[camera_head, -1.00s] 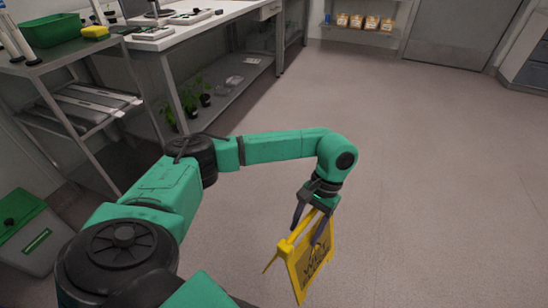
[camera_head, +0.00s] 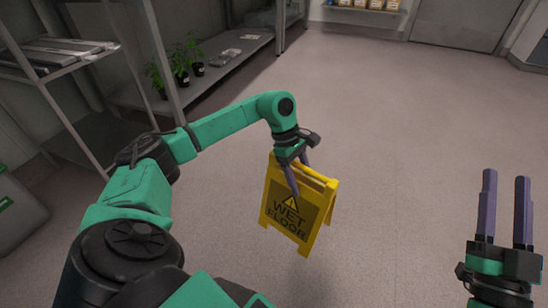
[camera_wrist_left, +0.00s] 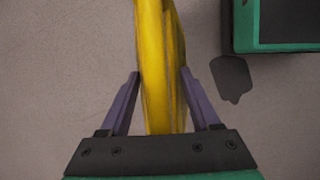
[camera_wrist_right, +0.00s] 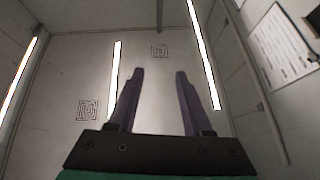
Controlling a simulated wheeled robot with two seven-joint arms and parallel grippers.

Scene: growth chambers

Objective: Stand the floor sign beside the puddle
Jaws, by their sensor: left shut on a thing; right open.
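The yellow floor sign (camera_head: 285,211) with "WET FLOOR" on a dark panel hangs upright, slightly tilted, below my left gripper (camera_head: 297,178) in the head view. Its two panels are slightly apart at the bottom; I cannot tell whether its feet touch the floor. My left gripper is shut on the sign's top edge; the left wrist view shows the yellow sign (camera_wrist_left: 155,50) between the fingers. My right gripper (camera_head: 505,177) is open and empty at the lower right, pointing up. I cannot make out a puddle in any view.
The floor (camera_head: 400,130) around and beyond the sign is clear. A metal shelf (camera_head: 215,70) with potted plants (camera_head: 183,68) stands at the back left. A dark patch (camera_wrist_left: 232,78) shows in the left wrist view; I cannot tell what it is.

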